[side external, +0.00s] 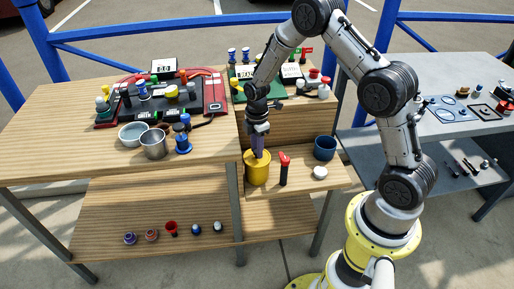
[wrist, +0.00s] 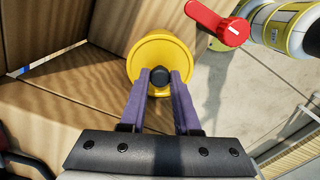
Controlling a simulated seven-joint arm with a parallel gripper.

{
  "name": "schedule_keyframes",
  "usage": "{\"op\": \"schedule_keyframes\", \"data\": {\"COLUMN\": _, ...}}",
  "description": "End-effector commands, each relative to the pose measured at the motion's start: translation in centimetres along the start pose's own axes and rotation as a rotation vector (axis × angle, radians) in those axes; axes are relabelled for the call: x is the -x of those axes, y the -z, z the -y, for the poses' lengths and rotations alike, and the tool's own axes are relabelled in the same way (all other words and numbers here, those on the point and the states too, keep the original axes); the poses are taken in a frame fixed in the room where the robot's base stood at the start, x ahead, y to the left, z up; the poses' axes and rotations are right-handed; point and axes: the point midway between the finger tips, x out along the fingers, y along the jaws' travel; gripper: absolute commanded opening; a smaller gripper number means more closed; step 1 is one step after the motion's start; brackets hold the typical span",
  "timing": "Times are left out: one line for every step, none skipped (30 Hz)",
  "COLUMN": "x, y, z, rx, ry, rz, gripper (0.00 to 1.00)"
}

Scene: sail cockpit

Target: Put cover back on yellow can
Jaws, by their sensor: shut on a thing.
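The yellow can (side external: 257,172) stands upright on the small lower wooden shelf, in the middle of the side external view. My gripper (side external: 257,152) points down right over it. In the wrist view, the purple fingers of my gripper (wrist: 160,80) are shut on the dark round knob of the yellow cover (wrist: 150,47). The cover is centred over the can or nearly so. The cover hides the can's mouth, and I cannot tell whether it is fully seated on the rim.
A red-topped black object (side external: 284,168) stands close to the right of the can; its red handle (wrist: 229,30) shows in the wrist view. A blue cup (side external: 325,148) and a white round item (side external: 320,173) are farther right. The raised wooden table (side external: 60,140) is at left.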

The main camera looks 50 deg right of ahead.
Motion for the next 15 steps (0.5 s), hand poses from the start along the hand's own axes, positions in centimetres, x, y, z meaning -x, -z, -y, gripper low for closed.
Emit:
{"op": "schedule_keyframes", "data": {"x": 0.03, "y": 0.01, "z": -0.04, "rx": 0.000, "ry": -0.001, "rz": 0.000, "gripper": 0.00}}
{"op": "schedule_keyframes", "data": {"x": 0.03, "y": 0.01, "z": -0.04, "rx": 0.000, "ry": -0.001, "rz": 0.000, "gripper": 0.00}}
{"op": "schedule_keyframes", "data": {"x": 0.03, "y": 0.01, "z": -0.04, "rx": 0.000, "ry": -0.001, "rz": 0.000, "gripper": 0.00}}
{"op": "schedule_keyframes", "data": {"x": 0.03, "y": 0.01, "z": -0.04, "rx": 0.000, "ry": -0.001, "rz": 0.000, "gripper": 0.00}}
{"op": "schedule_keyframes", "data": {"x": 0.03, "y": 0.00, "z": -0.03, "rx": 0.000, "ry": -0.001, "rz": 0.000, "gripper": 0.00}}
{"op": "schedule_keyframes", "data": {"x": 0.03, "y": 0.00, "z": -0.03, "rx": 0.000, "ry": -0.001, "rz": 0.000, "gripper": 0.00}}
{"op": "schedule_keyframes", "data": {"x": 0.03, "y": 0.00, "z": -0.03, "rx": 0.000, "ry": -0.001, "rz": 0.000, "gripper": 0.00}}
{"op": "schedule_keyframes", "data": {"x": 0.03, "y": 0.00, "z": -0.03, "rx": 0.000, "ry": -0.001, "rz": 0.000, "gripper": 0.00}}
{"op": "schedule_keyframes", "data": {"x": 0.02, "y": 0.00, "z": -0.02, "rx": 0.000, "ry": -0.001, "rz": 0.000, "gripper": 0.34}}
{"op": "schedule_keyframes", "data": {"x": 0.02, "y": 0.00, "z": -0.02, "rx": 0.000, "ry": -0.001, "rz": 0.000, "gripper": 0.40}}
{"op": "schedule_keyframes", "data": {"x": 0.02, "y": 0.00, "z": -0.02, "rx": 0.000, "ry": -0.001, "rz": 0.000, "gripper": 0.45}}
{"op": "schedule_keyframes", "data": {"x": 0.02, "y": 0.00, "z": -0.02, "rx": 0.000, "ry": -0.001, "rz": 0.000, "gripper": 0.52}}
{"op": "schedule_keyframes", "data": {"x": 0.02, "y": 0.00, "z": -0.02, "rx": 0.000, "ry": -0.001, "rz": 0.000, "gripper": 0.57}}
{"op": "schedule_keyframes", "data": {"x": 0.02, "y": 0.00, "z": -0.02, "rx": 0.000, "ry": 0.000, "rz": 0.000, "gripper": 0.63}}
{"op": "schedule_keyframes", "data": {"x": 0.02, "y": 0.00, "z": -0.02, "rx": 0.000, "ry": 0.000, "rz": 0.000, "gripper": 0.66}}
